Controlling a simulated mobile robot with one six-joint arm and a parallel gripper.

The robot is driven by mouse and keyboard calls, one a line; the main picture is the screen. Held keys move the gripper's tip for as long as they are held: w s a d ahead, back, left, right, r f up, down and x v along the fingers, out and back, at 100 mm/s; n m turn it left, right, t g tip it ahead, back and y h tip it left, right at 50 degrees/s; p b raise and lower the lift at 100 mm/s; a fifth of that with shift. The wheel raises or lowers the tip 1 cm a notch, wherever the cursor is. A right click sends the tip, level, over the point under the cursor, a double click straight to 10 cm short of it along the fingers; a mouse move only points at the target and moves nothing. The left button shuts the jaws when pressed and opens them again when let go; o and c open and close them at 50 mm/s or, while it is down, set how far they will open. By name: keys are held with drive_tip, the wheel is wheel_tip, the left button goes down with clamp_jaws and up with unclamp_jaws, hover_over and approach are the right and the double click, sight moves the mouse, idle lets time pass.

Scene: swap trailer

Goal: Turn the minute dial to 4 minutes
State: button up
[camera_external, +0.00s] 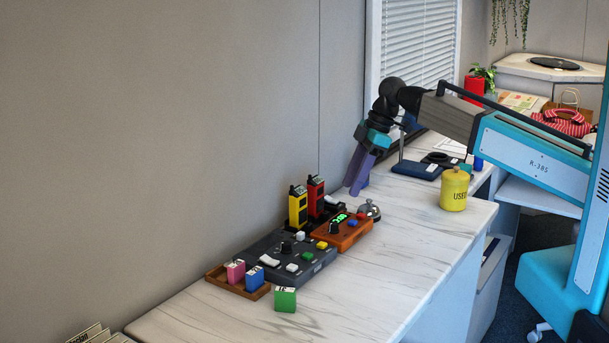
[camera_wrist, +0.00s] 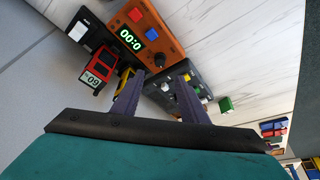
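An orange timer box (camera_external: 350,240) sits on the white counter, with a lit green display. In the wrist view the box (camera_wrist: 172,42) shows its display (camera_wrist: 131,39), which seems to read zeros. A black dial (camera_external: 334,228) stands on the box beside the display; in the wrist view the dial (camera_wrist: 162,59) lies just beyond the fingers. Whether this is the minute dial is not readable. My gripper (camera_external: 357,188) points down above the counter, behind and right of the box, apart from it. In the wrist view its two purple fingers (camera_wrist: 160,76) are spread and empty.
A dark grey control box (camera_external: 303,268) with its own knob adjoins the timer. Yellow (camera_external: 298,208) and red (camera_external: 316,196) handsets stand behind. A bell (camera_external: 369,209) is close right of the timer. A yellow canister (camera_external: 454,190) stands farther right.

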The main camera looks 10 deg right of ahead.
sight(334, 223)
drive_tip(key=shift+p+x, duration=0.95)
drive_tip(key=shift+x, duration=4.65)
clamp_jaws()
drive_tip(key=shift+s+m, duration=0.1)
drive_tip(key=shift+m, duration=0.3)
drive_tip(key=shift+s+m+t+b, duration=0.1)
drive_tip(key=shift+m+t+b, duration=0.45)
drive_tip(key=shift+m, duration=0.55)
drive_tip(key=shift+a+m+t+h, duration=0.1)
drive_tip(key=shift+m+t+h, duration=0.45)
drive_tip(key=shift+m, duration=1.35)
drive_tip(key=shift+r+y, duration=0.1)
drive_tip(key=shift+y, duration=0.15)
